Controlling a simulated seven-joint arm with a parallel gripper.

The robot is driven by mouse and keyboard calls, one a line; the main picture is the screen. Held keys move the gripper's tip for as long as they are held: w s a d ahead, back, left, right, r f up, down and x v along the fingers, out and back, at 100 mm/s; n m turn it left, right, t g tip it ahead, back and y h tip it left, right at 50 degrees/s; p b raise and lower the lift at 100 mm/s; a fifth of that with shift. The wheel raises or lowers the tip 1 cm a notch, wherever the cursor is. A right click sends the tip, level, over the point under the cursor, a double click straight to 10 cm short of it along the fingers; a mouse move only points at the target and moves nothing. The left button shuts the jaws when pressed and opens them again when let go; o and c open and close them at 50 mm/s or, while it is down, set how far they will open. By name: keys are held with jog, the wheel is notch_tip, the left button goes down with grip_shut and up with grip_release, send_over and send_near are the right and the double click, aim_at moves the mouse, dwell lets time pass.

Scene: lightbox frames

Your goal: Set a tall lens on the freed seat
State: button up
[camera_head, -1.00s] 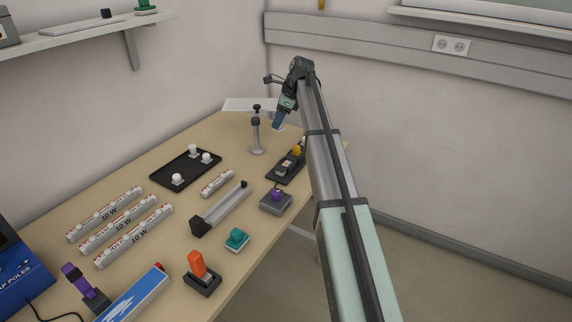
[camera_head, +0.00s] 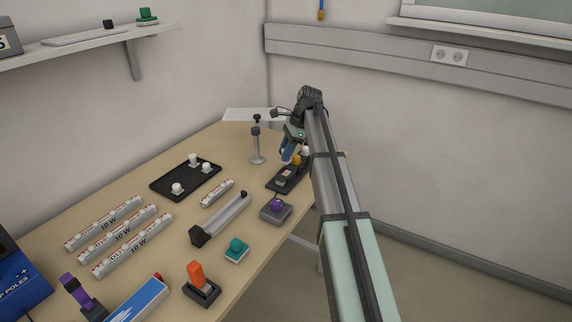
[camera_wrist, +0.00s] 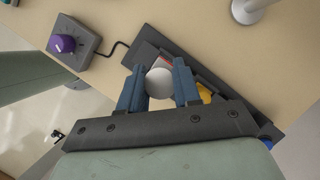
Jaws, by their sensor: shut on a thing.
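My gripper (camera_head: 288,160) is low over the dark lightbox base (camera_head: 276,184), near its yellow piece (camera_head: 296,160). In the wrist view its blue fingers (camera_wrist: 158,88) are shut on a pale round-topped lens (camera_wrist: 158,82). The yellow piece (camera_wrist: 205,93) shows partly behind the right finger. The base (camera_wrist: 145,52) lies beneath the lens, and I cannot tell whether they touch. The seat under the lens is hidden. A white cap (camera_head: 305,150) shows beside the gripper in the head view. The black tray (camera_head: 163,187) holds 3 white lenses, one of them (camera_head: 193,160) at the back.
A post on a round foot (camera_head: 257,145) stands left of the gripper. A purple-knob box (camera_head: 275,211) is at the base's near end, its cable running to the base. A grey rail (camera_head: 222,219), a teal knob (camera_head: 236,247) and several white strips lie nearer.

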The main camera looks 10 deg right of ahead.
aim_at(286, 163)
jog(key=shift+f, duration=2.55)
jog(key=o, duration=1)
jog(key=shift+f, duration=0.1)
jog(key=v, duration=1.2)
